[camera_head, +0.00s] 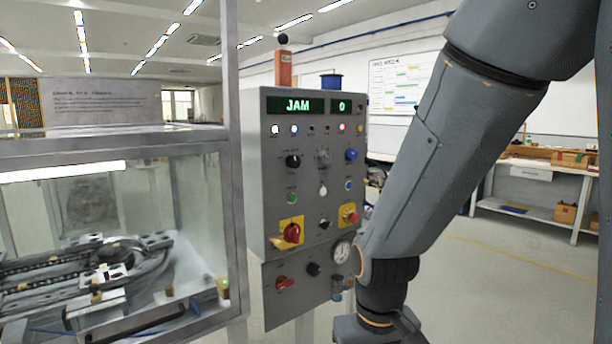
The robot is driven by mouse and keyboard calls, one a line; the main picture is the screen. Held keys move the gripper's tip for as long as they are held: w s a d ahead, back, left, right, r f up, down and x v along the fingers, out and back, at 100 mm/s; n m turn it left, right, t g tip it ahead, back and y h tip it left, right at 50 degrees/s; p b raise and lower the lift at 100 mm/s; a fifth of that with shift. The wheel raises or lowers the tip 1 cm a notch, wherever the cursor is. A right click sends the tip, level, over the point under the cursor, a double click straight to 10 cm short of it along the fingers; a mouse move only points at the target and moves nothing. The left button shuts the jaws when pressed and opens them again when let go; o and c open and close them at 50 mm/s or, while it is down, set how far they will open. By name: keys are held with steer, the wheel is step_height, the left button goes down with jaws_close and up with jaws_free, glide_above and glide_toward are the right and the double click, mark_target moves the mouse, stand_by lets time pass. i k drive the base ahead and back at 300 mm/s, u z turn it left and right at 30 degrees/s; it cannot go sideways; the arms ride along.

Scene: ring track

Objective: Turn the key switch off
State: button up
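The grey control panel (308,215) stands in the middle of the view and carries the switches. Its display (298,106) reads JAM, with a 0 beside it. Several knobs are small: a black knob (293,161), a grey round switch (323,157), a blue knob (351,154) and a small dark switch (324,224). I cannot tell which is the key switch or how it is turned. My arm comes down on the right, its wrist at the bottom edge right of the panel. My gripper is not in view.
A glass-walled metal enclosure (237,180) with a ring track (90,265) stands left of the panel. Red knobs on yellow plates (292,233) and a gauge (341,250) project from the panel. A workbench (540,170) is far right; open floor lies before it.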

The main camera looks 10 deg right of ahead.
mark_target(323, 224)
steer(key=z, duration=0.5)
steer(key=k, duration=0.6)
steer(key=z, duration=0.8)
steer(key=i, duration=1.05)
steer(key=u, duration=0.7)
steer(key=i, duration=0.3)
steer(key=u, duration=0.35)
